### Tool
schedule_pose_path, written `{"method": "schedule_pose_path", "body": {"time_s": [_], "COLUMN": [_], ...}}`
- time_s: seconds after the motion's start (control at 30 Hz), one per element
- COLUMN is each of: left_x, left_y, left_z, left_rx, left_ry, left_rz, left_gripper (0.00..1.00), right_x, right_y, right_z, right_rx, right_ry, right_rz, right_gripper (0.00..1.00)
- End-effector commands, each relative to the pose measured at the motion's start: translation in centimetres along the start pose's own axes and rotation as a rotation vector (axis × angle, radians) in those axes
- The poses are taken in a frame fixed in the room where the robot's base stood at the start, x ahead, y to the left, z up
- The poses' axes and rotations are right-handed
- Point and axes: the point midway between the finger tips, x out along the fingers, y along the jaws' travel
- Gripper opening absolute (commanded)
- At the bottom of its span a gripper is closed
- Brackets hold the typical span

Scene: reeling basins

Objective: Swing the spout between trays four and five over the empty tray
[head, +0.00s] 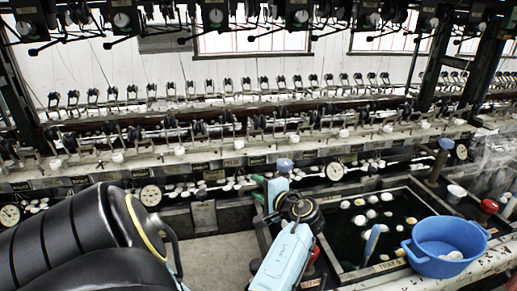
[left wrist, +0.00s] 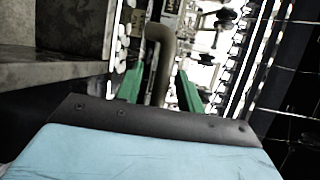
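My left gripper (head: 257,189) reaches in at the centre of the head view, its light blue body behind small green fingers. In the left wrist view its two green fingers (left wrist: 159,90) stand apart. A grey-brown curved pipe, seemingly the spout (left wrist: 158,45), shows between and beyond them, with gaps at its sides; I see no clear contact. In the head view a blue-grey cap (head: 285,164) shows just above the gripper; the pipe below it is hidden. Tray four (head: 385,266) holds dark water and white cocoons. The tray on its left (head: 215,262) shows a bare grey floor. My right gripper is out of view.
A blue tub (head: 445,240) stands on the right rim of tray four. A light blue handle (head: 372,242) sticks up from the water. Another blue-capped post (head: 441,160) and a red knob (head: 488,206) stand at right. The reeling bench with dials (head: 150,195) runs behind.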

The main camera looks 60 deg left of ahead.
Motion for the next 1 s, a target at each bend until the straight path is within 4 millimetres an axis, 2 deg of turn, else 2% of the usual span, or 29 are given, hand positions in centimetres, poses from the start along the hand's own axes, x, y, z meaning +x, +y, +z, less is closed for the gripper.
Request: {"method": "schedule_pose_path", "body": {"time_s": [0.27,0.37,0.7,0.9,1.0], "left_x": [-0.7,-2.2,-9.8,-12.6,-13.2], "left_y": [-0.1,-0.1,0.0,0.0,0.0], "left_z": [0.0,0.0,0.0,0.0,0.0], "left_rx": [0.0,-0.001,0.0,0.0,-0.001], "left_ry": [0.001,0.001,0.002,0.001,0.0], "left_rz": [-0.001,0.0,0.002,0.001,0.0], "left_gripper": [0.38,0.38,0.38,0.38,0.38], "right_x": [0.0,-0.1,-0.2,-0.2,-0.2], "right_y": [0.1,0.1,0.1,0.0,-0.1], "right_z": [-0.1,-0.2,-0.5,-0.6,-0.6], "right_rx": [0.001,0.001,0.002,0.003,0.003], "right_ry": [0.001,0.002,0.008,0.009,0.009], "right_rz": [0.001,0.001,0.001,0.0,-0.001], "right_gripper": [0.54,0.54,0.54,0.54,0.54]}}
